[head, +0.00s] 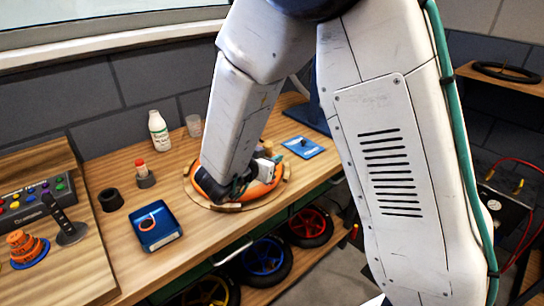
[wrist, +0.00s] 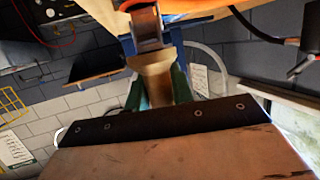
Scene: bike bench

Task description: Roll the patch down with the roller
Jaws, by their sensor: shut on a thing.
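My gripper (wrist: 158,84) is shut on the wooden handle of the roller (wrist: 148,27). Its green fingers stand on either side of the handle, and the roller's wheel is beyond them at the top of the wrist view. An orange tube (head: 262,186) lies on a round wooden board (head: 226,206) on the bench. In the head view my gripper is low over this tube, and my arm hides part of it. An orange strip shows by the wheel in the wrist view; I cannot tell whether they touch. I cannot make out the patch.
A blue tray (head: 157,238) with an orange ring stands front left of the board. A white bottle (head: 158,131), a clear cup (head: 194,125) and a red-capped tube (head: 141,169) stand behind. A blue mat (head: 303,147) lies to the right.

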